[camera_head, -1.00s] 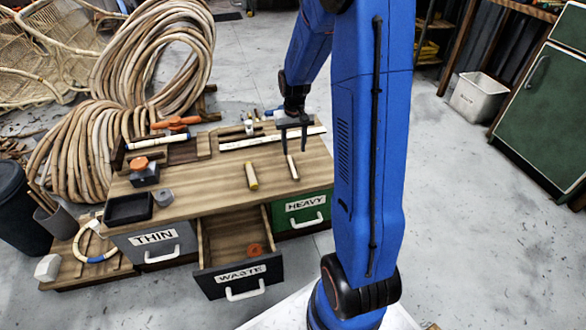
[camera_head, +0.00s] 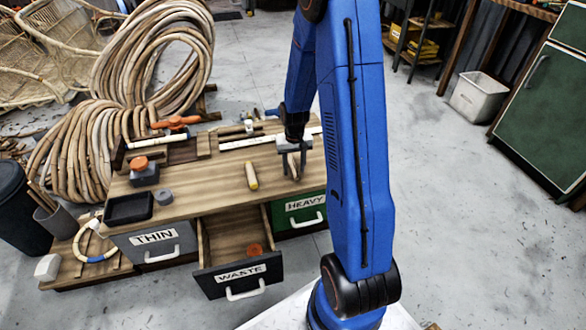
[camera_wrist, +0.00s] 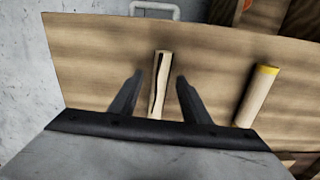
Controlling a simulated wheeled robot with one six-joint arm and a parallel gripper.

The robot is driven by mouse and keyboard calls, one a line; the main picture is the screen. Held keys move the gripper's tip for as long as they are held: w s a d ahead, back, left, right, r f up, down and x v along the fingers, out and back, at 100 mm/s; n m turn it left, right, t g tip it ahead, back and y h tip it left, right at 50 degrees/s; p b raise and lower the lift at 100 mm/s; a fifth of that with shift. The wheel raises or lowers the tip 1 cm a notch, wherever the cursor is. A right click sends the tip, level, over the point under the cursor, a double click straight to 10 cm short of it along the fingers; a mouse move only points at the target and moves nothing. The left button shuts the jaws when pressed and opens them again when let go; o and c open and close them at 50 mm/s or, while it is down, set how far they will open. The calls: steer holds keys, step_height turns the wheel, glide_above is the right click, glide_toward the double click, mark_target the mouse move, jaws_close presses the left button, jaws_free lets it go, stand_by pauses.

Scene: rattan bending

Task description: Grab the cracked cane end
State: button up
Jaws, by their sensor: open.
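The cracked cane end (camera_wrist: 159,83) is a short pale piece with a dark split along it, lying on the wooden bench top (camera_head: 200,185). In the wrist view it lies between the two fingers of my gripper (camera_wrist: 155,88), with a gap on each side. My gripper is open and points down over the piece; in the head view my gripper (camera_head: 292,165) partly covers the cane end (camera_head: 294,172). I cannot tell whether the fingertips are level with it.
A yellow-ended cane piece (camera_head: 251,176) lies to the left on the bench. The WASTE drawer (camera_head: 240,275) is pulled open with an orange thing inside. The THIN drawer (camera_head: 152,243) and HEAVY drawer (camera_head: 300,211) are shut. A black tray (camera_head: 128,208) stands at the left.

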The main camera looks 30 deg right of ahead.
jaws_close()
